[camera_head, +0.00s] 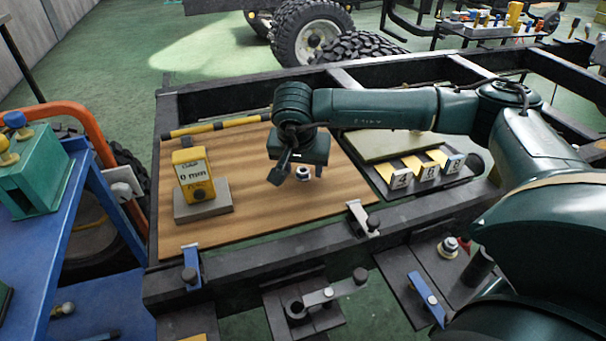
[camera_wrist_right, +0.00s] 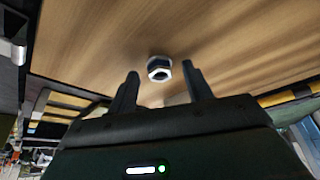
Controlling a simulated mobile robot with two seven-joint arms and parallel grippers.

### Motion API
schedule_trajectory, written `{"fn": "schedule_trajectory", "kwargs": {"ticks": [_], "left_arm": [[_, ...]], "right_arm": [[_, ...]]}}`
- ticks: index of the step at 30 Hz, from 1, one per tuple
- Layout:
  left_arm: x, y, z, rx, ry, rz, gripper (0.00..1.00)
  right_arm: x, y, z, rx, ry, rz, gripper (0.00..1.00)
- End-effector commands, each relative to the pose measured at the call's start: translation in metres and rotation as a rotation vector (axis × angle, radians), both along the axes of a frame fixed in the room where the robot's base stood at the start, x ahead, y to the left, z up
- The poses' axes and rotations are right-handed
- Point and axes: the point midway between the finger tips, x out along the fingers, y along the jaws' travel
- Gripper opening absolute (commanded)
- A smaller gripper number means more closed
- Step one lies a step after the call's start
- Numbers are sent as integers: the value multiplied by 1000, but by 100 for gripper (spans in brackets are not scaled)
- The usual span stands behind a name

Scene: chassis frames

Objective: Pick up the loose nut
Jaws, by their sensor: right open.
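The loose nut (camera_head: 303,173) is a small silver and dark piece on the wooden board (camera_head: 245,215). In the right wrist view the nut (camera_wrist_right: 159,68) lies on the wood just beyond the fingertips, between their lines. My right gripper (camera_head: 300,172) is over the board, its fingers pointing down near the nut. In the right wrist view the right gripper (camera_wrist_right: 160,76) is open, with empty space between its two fingers. The nut looks apart from both fingers. My left gripper does not show.
A yellow gauge reading "0 mm" (camera_head: 194,176) stands on a grey block (camera_head: 203,207) left of the nut. A yellow and black bar (camera_head: 215,127) lies along the board's back. Numbered yellow-and-white markers (camera_head: 428,172) are to the right. Dark chassis rails (camera_head: 270,238) surround the board.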

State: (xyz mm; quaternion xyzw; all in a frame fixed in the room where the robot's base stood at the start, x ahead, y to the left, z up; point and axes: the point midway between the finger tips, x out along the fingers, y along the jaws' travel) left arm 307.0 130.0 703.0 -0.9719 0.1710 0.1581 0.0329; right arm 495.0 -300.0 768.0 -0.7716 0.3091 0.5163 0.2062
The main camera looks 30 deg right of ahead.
Motion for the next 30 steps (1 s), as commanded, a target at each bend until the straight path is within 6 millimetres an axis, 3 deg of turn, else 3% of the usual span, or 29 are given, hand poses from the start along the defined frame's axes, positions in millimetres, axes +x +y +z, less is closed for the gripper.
{"fn": "schedule_trajectory", "kwargs": {"ticks": [7, 23, 30], "left_arm": [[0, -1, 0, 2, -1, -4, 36], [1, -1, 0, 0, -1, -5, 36], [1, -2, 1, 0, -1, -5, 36]], "right_arm": [[1, 0, -2, 0, 0, 1, 50], [1, 0, -1, 0, 0, 1, 7], [1, 0, 0, 0, -2, 2, 6]]}}
